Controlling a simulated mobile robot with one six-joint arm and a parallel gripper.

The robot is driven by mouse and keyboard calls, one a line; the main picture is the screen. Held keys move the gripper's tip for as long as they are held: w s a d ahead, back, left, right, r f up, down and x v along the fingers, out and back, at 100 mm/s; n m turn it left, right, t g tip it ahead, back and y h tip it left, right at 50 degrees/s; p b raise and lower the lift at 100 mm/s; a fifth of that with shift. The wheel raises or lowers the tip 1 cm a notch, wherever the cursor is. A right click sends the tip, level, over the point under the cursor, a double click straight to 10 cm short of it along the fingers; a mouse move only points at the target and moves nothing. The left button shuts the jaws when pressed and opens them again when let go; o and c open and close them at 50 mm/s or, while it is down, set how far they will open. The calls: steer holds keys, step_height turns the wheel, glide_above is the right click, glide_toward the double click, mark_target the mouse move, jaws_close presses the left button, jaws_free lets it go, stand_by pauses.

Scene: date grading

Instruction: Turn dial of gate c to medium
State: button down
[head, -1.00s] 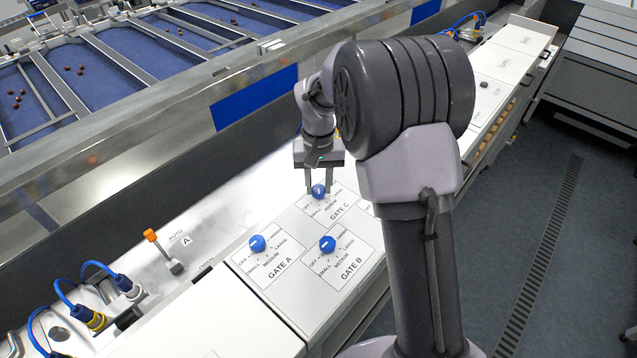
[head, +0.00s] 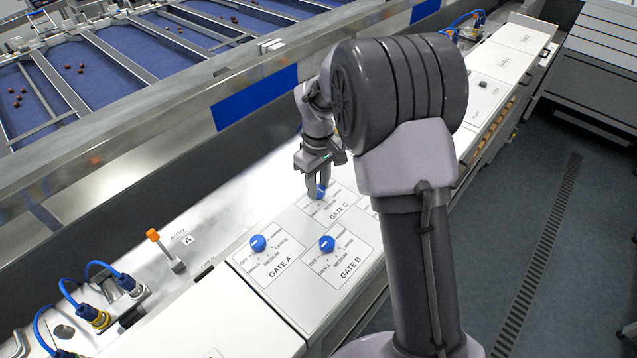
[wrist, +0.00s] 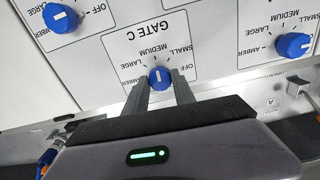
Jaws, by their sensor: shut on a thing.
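The gate C dial is a small round blue knob with a white mark (wrist: 160,77), in its own box on the white panel. In the head view the dial (head: 321,191) is partly hidden by my gripper (head: 317,191). My gripper (wrist: 160,82) is shut on the dial, one finger on each side of it. In the wrist view the dial's white mark points roughly up the picture, towards the MEDIUM label (wrist: 155,51); the exact alignment is hard to tell.
The gate A dial (head: 258,243) and gate B dial (head: 327,243) sit nearer on the same panel. An orange-tipped lever (head: 153,236) stands to the left. Blue sorting lanes (head: 110,75) with dates lie behind a metal rail.

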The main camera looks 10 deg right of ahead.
mark_target(318, 188)
steer(key=shift+n, duration=0.3)
steer(key=c, duration=1)
jaws_free()
steer(key=shift+w+a, duration=0.1)
steer(key=shift+c, duration=0.2)
step_height(318, 188, up, 18)
steer(key=shift+f+p, duration=0.25)
steer(key=shift+p, duration=0.05)
